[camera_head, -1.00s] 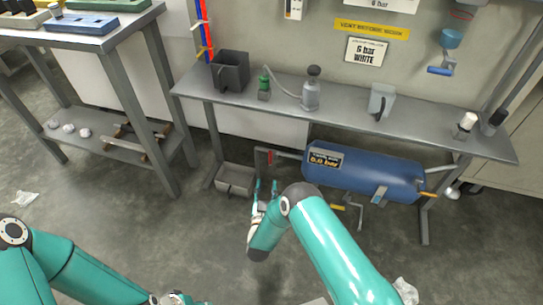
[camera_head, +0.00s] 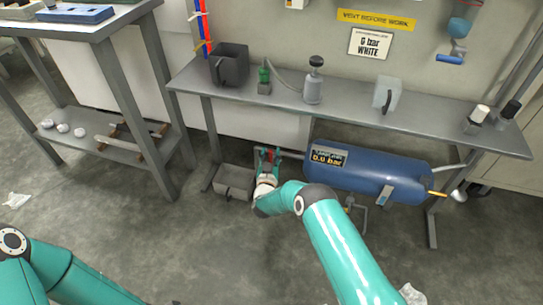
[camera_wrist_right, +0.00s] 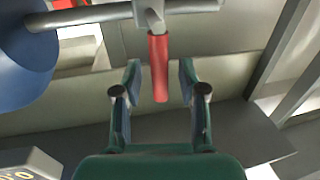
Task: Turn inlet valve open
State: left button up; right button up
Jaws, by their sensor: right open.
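The inlet valve's red lever (camera_wrist_right: 158,68) hangs from a grey pipe fitting in the right wrist view. It lies between the two fingers of my right gripper (camera_wrist_right: 160,105), with a gap on each side. In the head view my right gripper (camera_head: 268,158) is at the left end of the blue tank (camera_head: 368,173), around the red lever, which is small and partly hidden there. The tank's label reads 0.0 bar. The inlet pipe (camera_wrist_right: 95,14) runs from the tank to the fitting. My left arm shows at the lower left, but its gripper is out of view.
A grey bin (camera_head: 233,182) stands on the floor just left of my right gripper. The steel bench (camera_head: 340,108) is above the tank and holds a dark container (camera_head: 229,66) and a pump bottle (camera_head: 313,82). A second table (camera_head: 115,148) stands at the left.

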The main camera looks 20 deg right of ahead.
jog(key=shift+c, duration=0.3)
grip_shut()
jog(key=shift+d, duration=0.2)
